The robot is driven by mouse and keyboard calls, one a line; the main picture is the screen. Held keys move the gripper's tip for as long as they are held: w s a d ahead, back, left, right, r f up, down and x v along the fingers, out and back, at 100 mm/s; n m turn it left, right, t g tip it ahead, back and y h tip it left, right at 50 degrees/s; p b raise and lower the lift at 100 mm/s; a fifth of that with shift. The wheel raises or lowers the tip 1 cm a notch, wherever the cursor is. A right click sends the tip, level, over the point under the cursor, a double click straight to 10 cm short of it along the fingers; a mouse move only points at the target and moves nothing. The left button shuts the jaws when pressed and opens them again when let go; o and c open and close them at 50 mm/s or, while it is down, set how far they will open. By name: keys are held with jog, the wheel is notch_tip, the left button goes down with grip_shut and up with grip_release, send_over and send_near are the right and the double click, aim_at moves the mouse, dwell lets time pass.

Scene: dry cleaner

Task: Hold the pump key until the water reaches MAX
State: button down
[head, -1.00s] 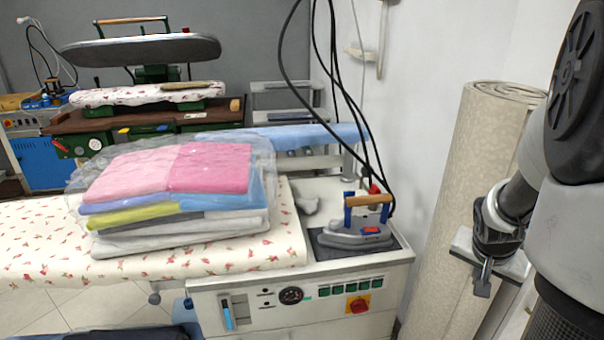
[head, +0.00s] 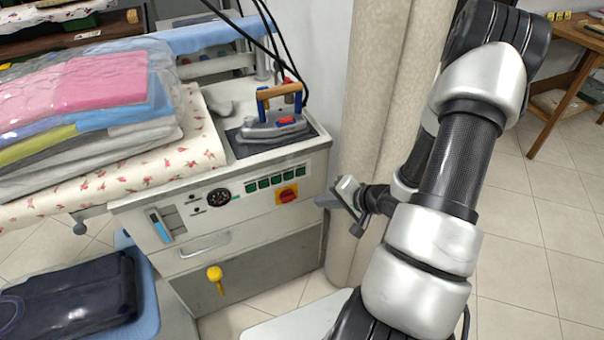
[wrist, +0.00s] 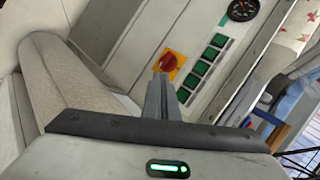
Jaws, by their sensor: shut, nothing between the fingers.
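The white ironing station's front panel (head: 240,213) carries a row of green keys (head: 276,180); their labels are too small to read, so I cannot tell which is the pump key. The keys also show in the wrist view (wrist: 200,68). A narrow water window with blue in it (head: 159,225) sits at the panel's left; its MAX mark is not readable. My gripper (head: 323,201) is shut and empty, just right of the panel and apart from the keys. In the wrist view its fingers (wrist: 160,92) point towards the panel, below the red rotary switch (wrist: 170,65).
A red-on-yellow switch (head: 287,195) and a round dial (head: 218,197) flank the keys. An iron (head: 273,127) rests on top. A yellow-headed key or knob (head: 215,273) is lower down. A beige roll (head: 380,80) stands close behind my arm.

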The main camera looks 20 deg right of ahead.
aim_at(301, 172)
jog(key=shift+w, duration=0.1)
jog(key=w, duration=0.8)
jog(key=shift+w+b, duration=0.35)
jog(key=shift+b, duration=0.1)
jog(key=shift+a, duration=0.1)
jog(key=shift+w+r, duration=0.1)
dwell(1.7)
jog(key=shift+w+p, duration=0.3)
jog(key=shift+p, duration=0.35)
jog(key=shift+w+p, duration=0.35)
jog(key=shift+w, duration=0.05)
dwell(0.6)
